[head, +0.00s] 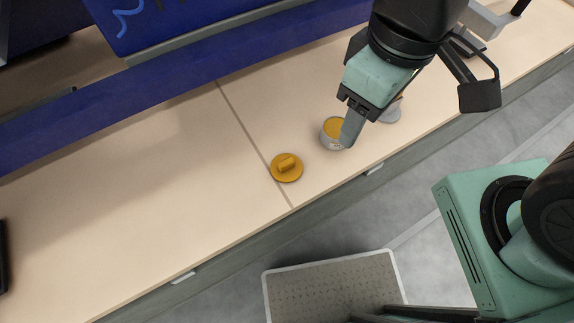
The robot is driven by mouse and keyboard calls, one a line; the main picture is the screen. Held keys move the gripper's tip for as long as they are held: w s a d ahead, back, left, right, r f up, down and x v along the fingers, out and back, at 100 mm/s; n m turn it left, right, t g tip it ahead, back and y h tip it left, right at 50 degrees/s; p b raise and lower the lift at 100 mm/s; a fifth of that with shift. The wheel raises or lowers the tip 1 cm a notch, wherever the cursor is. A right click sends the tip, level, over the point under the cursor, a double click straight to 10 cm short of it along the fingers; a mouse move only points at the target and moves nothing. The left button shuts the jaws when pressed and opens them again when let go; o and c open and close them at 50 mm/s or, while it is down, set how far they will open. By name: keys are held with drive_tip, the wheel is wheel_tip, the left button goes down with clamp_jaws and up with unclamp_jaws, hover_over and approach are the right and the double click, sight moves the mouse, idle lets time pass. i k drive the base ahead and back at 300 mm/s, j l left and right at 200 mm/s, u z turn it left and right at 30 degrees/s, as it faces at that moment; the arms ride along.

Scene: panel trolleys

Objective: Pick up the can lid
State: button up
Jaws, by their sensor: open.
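The can lid (287,168) is a round, flat, orange-yellow disc with a raised grip bar on top. It lies on the pale bench top (140,200), beside a dark seam and close to the front edge. To its right stands a small grey can (328,142) with an orange-yellow inside or top; I cannot tell which. My gripper (349,140) points down at the can's right side and overlaps it in the picture. It is right of the lid and apart from it. The gripper is open, and nothing shows between its fingers.
A blue panel (200,100) runs along the back of the bench. A light grey round thing (391,112) is partly hidden behind my gripper. A grey perforated tray (335,285) is below the bench's front edge. The bench left of the lid is clear.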

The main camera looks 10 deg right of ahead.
sight(285, 167)
drive_tip(key=k+j+u, duration=0.2)
drive_tip(key=j, duration=0.55)
drive_tip(key=j+u, duration=0.25)
drive_tip(key=j, duration=0.45)
